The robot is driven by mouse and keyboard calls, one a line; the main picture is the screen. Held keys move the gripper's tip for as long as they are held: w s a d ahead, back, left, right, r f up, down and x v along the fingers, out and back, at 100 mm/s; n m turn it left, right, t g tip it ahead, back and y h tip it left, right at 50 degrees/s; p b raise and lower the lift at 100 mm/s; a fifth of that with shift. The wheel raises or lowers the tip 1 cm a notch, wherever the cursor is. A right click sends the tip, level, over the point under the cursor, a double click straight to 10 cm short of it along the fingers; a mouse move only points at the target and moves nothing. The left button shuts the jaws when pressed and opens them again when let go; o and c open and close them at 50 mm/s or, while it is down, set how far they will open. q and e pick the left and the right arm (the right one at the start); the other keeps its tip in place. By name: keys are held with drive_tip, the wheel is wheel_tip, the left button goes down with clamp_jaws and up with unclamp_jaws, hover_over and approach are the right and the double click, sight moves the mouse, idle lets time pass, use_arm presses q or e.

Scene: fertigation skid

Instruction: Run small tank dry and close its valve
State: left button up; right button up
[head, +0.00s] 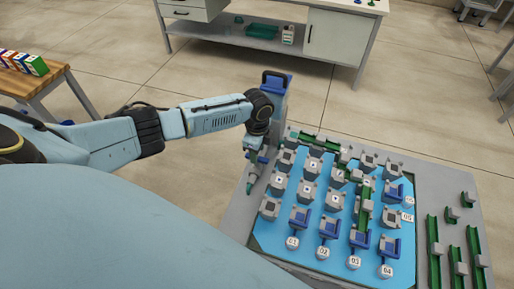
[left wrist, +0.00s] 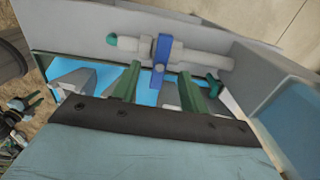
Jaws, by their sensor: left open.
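A grey pipe fitting (left wrist: 195,57) with a blue lever (left wrist: 161,52) crosses the left wrist view; the lever stands across the pipe. My left gripper (head: 250,184) points down at the left edge of the blue-floored board (head: 335,262) in the head view. In the left wrist view its green fingers (left wrist: 160,78) are open, with the lever's lower end showing between them; I cannot tell whether they touch it. A tall grey and blue upright (head: 276,97) stands behind the wrist. I cannot make out which part is the small tank or its water level. My right gripper is not in view.
The board carries several grey blocks (head: 307,188), blue-backed pieces (head: 299,217), green channels (head: 365,210) and numbered white discs (head: 323,253). Loose green channels (head: 434,245) lie at its right. A bench (head: 335,35) stands behind, a wooden table (head: 45,85) at left, with open floor between.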

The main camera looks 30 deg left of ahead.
use_arm(q)
drive_tip(key=shift+f+n, duration=0.1)
drive_tip(key=shift+n, duration=0.2)
drive_tip(key=shift+f+b, duration=1.7)
drive_tip(key=shift+f, duration=0.6)
drive_tip(key=shift+c, duration=0.3)
